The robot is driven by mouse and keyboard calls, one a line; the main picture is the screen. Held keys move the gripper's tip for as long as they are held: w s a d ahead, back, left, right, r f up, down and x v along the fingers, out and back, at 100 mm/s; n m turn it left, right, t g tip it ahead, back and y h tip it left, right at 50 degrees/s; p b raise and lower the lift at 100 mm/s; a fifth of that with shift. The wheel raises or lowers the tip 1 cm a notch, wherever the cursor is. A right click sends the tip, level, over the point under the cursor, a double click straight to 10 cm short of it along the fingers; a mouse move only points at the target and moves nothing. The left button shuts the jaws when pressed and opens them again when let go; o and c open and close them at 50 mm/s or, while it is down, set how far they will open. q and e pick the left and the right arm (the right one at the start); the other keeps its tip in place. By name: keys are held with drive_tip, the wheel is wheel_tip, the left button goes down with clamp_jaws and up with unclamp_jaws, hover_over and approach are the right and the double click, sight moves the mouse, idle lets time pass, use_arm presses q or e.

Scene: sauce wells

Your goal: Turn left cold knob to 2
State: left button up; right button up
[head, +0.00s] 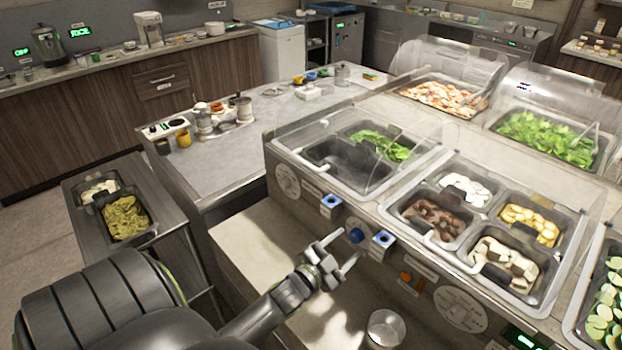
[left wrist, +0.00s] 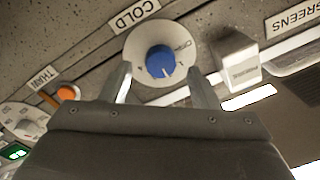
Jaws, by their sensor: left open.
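The blue cold knob (left wrist: 161,60) sits on a round white dial (left wrist: 143,48) under a COLD label (left wrist: 134,14) in the left wrist view. A pale pointer mark shows on the knob's lower edge; the dial numbers are too small to read surely. In the head view the knob (head: 356,236) is on the counter's front panel. My left gripper (head: 338,250) is open and empty just in front of it. In the left wrist view its two fingertips (left wrist: 162,80) are on either side of the knob's lower part, apart from it. My right gripper is not in view.
An orange button (left wrist: 68,92) is on the other side.

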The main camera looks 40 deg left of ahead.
use_arm(q)
drive_tip(key=s+b, duration=0.3)
drive_tip(key=s, duration=1.1)
drive_tip(key=shift+s+a+f, duration=0.25)
drive_tip(key=shift+s+a, duration=0.05)
drive_tip(key=shift+s, duration=0.1)
drive_tip(key=s+f+n+g, duration=0.1)
drive_tip(key=g, duration=0.1)
drive_tip(key=s+f+n+g+y, duration=0.1)
drive_tip(key=f+n+g, duration=0.1)
drive_tip(key=g, duration=0.1)
drive_tip(key=s+d+f+n+g+y, duration=0.1)
drive_tip(key=f+n+g, duration=0.1)
drive_tip(key=g, duration=0.1)
drive_tip(key=shift+s+f, duration=0.1)
drive_tip(key=shift+s, duration=0.1)
drive_tip(key=s+d+n+g, duration=0.2)
drive_tip(key=s+n+g, duration=0.1)
drive_tip(key=s+g, duration=0.5)
wheel_tip(320, 180, down, 25)
drive_tip(key=s+a, duration=0.1)
drive_tip(key=a, duration=0.1)
drive_tip(key=s+d+f+g, duration=0.1)
drive_tip(key=s+f, duration=1.4)
drive_tip(key=f, duration=0.1)
drive_tip(key=shift+s+d, duration=0.15)
drive_tip(key=shift+d, duration=0.25)
